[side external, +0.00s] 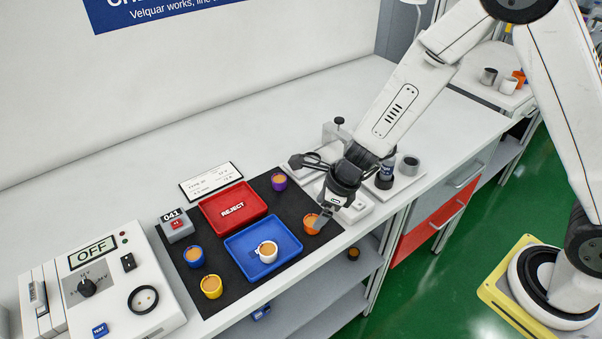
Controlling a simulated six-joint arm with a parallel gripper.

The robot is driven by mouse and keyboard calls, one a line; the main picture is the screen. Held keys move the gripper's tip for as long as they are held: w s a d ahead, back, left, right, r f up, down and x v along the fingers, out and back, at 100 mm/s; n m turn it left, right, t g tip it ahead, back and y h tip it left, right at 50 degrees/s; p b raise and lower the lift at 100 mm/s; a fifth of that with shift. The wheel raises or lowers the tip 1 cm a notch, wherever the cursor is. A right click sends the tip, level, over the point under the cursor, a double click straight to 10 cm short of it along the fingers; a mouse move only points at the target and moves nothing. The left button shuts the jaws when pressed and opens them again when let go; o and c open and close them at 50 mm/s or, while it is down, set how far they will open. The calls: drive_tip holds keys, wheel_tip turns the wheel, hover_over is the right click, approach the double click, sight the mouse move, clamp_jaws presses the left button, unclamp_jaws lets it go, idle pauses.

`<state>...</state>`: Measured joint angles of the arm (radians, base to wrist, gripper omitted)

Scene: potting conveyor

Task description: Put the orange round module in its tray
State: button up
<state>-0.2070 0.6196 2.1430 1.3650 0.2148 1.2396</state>
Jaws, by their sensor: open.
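The orange round module (309,226) is a small cup with a tan top. It stands on the black mat near the right edge, just right of the blue tray. My gripper (321,222) is open, with its fingers right at this module and partly covering its right side; I cannot tell whether they touch it. The blue tray (236,246) lies on the mat and holds a white round module (267,252). The red tray (214,204) marked REJECT lies behind it and is empty.
A purple module (279,182) stands behind, with blue (194,257) and yellow (211,287) modules at left. The bench's front edge is close.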

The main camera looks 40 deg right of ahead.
sight(312, 222)
drive_tip(key=shift+f, duration=0.15)
drive_tip(key=shift+x, duration=2.5)
drive_tip(key=shift+d, duration=0.1)
drive_tip(key=shift+c, duration=0.2)
clamp_jaws()
drive_tip(key=shift+r, duration=0.25)
wheel_tip(312, 222, up, 10)
drive_tip(key=shift+f, duration=0.25)
